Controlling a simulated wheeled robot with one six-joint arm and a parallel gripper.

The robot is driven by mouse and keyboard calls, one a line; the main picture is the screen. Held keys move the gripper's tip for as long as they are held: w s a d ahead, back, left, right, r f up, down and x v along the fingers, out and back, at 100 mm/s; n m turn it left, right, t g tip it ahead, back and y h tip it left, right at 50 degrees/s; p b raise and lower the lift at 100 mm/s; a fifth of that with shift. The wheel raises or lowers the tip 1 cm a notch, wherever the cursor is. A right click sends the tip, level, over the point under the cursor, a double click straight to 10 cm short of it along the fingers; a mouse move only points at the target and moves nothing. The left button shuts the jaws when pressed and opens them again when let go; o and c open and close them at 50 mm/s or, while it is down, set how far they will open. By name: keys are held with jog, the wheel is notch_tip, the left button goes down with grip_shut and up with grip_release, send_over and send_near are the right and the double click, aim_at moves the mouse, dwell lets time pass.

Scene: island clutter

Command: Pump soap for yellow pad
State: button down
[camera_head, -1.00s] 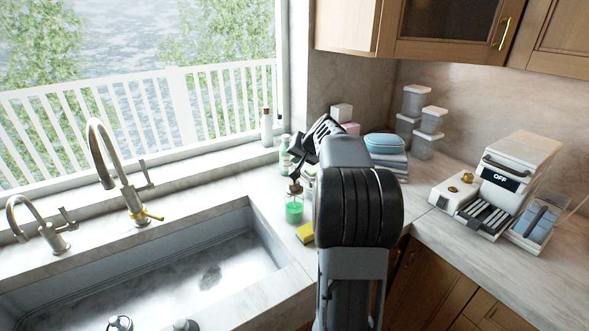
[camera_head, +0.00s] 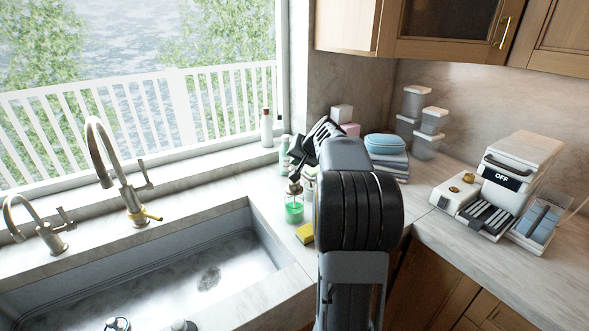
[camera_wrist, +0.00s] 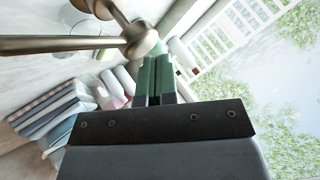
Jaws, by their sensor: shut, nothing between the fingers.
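A clear soap dispenser (camera_head: 294,213) with green soap stands upright on the counter right of the sink. Its brass pump head and spout (camera_wrist: 132,40) loom large in the wrist view, very near my fingers. The yellow pad (camera_head: 304,233) lies on the counter just in front of the dispenser, partly beside my arm. My gripper (camera_head: 293,172) is shut and empty, above or beside the pump head. Its closed fingers (camera_wrist: 154,82) show in the wrist view. I cannot tell whether they touch the pump.
The sink (camera_head: 150,275) with a brass faucet (camera_head: 125,190) is at left. Bottles stand behind the dispenser by the window. Folded towels (camera_head: 390,161), stacked containers (camera_head: 422,120) and a white appliance marked OFF (camera_head: 505,185) are at right. My arm hides part of the counter.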

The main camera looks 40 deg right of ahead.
aim_at(296, 168)
jog(key=shift+f+b, duration=0.9)
jog(key=shift+f, duration=0.1)
dwell(0.5)
jog(key=shift+r, duration=0.15)
jog(key=shift+r+p, duration=1.05)
jog(key=shift+r, duration=0.3)
jog(key=shift+r, duration=0.15)
jog(key=shift+r+p, duration=1.8)
jog(key=shift+r, duration=0.55)
